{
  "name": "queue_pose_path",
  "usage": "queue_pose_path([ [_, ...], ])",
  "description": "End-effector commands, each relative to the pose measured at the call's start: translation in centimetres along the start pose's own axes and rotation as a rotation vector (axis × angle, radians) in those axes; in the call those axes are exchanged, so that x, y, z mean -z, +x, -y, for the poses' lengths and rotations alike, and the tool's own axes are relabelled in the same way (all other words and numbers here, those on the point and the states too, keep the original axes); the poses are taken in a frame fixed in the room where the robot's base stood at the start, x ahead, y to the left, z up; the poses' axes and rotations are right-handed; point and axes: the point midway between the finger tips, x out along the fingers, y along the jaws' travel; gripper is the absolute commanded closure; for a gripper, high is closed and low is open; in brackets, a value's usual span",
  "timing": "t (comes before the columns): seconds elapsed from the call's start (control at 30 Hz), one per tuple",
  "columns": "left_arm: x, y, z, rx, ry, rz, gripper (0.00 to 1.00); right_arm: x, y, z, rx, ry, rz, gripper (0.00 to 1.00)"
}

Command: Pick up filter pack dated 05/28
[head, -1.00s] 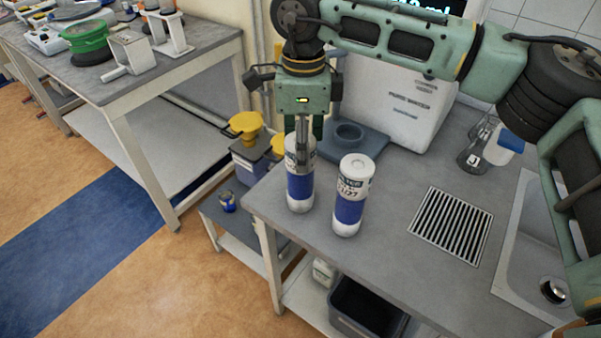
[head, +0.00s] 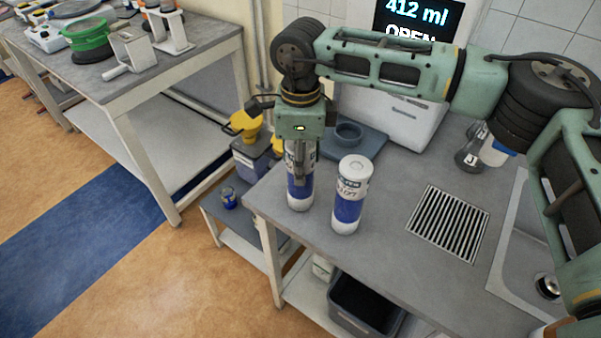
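Two upright cylindrical filter packs, white with a blue band, stand side by side near the counter's left edge. The right filter pack (head: 349,196) has a red date on its label, too small to read surely. The left filter pack (head: 300,193) has its top and label mostly covered by my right gripper (head: 301,170), so its date is hidden. This gripper points straight down over the left pack, with a finger in front of its upper part. Whether the fingers grip it cannot be told. My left gripper is out of view.
A drain grate (head: 448,222) and a sink (head: 520,255) lie to the right. Behind stand a white dispenser with a display (head: 418,22) and a blue-grey stand (head: 360,142). The counter between the right pack and the grate is clear.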

Motion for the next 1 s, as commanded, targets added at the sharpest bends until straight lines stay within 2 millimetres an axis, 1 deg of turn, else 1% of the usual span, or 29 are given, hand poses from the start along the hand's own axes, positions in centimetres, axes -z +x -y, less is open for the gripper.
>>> queue_pose_path([
  [0.03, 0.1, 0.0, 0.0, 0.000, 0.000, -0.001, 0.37, 0.0, 0.0, -0.1, -0.001, -0.001, -0.001, 0.78],
  [0.2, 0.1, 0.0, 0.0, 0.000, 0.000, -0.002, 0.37, 0.0, 0.1, -0.1, -0.002, -0.001, -0.001, 0.93],
  [0.3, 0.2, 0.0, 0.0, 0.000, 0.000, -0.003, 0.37, 0.0, 0.1, -0.1, -0.002, -0.001, -0.001, 1.00],
  [0.57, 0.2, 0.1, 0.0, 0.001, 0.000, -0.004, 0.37, 0.0, -0.3, 0.0, 0.000, -0.001, 0.000, 1.00],
  [0.67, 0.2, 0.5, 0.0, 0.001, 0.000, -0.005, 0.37, -0.1, -1.2, 0.1, 0.002, 0.000, 0.001, 1.00],
  [1.0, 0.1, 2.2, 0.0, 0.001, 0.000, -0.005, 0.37, -0.1, -7.6, 0.0, 0.004, -0.002, 0.002, 1.00],
])
